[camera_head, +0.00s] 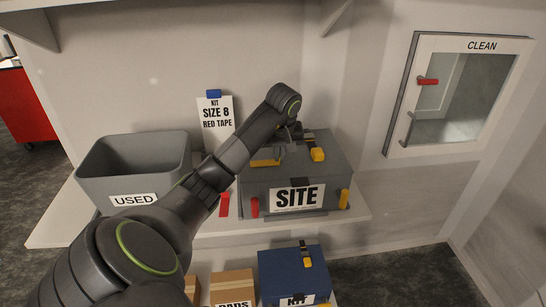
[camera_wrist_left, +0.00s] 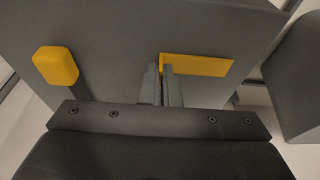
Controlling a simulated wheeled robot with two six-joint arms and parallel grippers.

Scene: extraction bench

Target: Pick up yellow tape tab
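The yellow tape tab (camera_head: 265,163) is a flat yellow strip at the top of the grey SITE box (camera_head: 256,196). In the left wrist view the tab (camera_wrist_left: 205,65) reaches to the right from my fingertips. My left gripper (camera_head: 284,150) is low over the box, at the tab's right end in the head view. In the left wrist view its fingers (camera_wrist_left: 163,78) are close together, with a yellow sliver of the tab's end between them. The exact contact is partly hidden by the fingers. My right gripper is not in view.
A yellow latch (camera_head: 317,154) stands close to the gripper on the same box. A grey USED bin (camera_head: 133,160) is to the left and a SIZE 8 RED TAPE card (camera_head: 216,118) behind. A blue KIT box (camera_head: 291,270) is below. The CLEAN cabinet (camera_head: 455,95) is at right.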

